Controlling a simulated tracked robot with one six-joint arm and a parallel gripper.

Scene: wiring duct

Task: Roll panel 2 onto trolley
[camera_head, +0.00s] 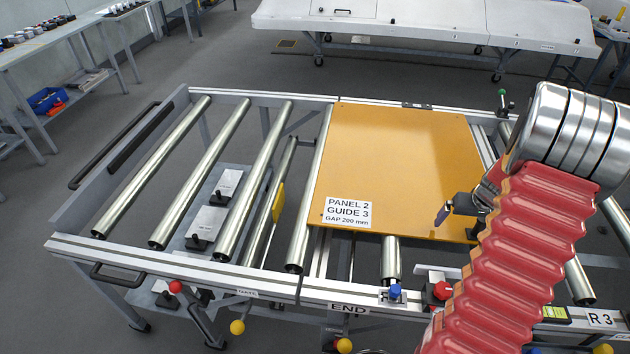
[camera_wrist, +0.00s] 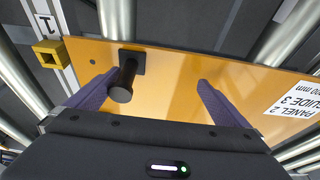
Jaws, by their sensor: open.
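Panel 2 (camera_head: 400,165) is a flat orange board lying on the roller table, with a white label reading PANEL 2, GUIDE 3, GAP 200 mm. Its left edge lies along a roller near the frame joint. The trolley (camera_head: 120,255) appears to be the left section with a black push handle; its left rollers are bare. My gripper (camera_head: 446,214) is over the panel's near right part. In the wrist view my gripper (camera_wrist: 157,80) is open, with a black knob (camera_wrist: 124,82) on the panel (camera_wrist: 170,60) showing between the fingers, closer to the left one. Contact cannot be told.
A yellow plate (camera_head: 279,203) stands upright between rollers left of the panel. Red, blue and yellow knobs line the near rail, beside labels GATE and END (camera_head: 347,309). A white bench (camera_head: 420,25) stands behind; another bench with bins is at far left.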

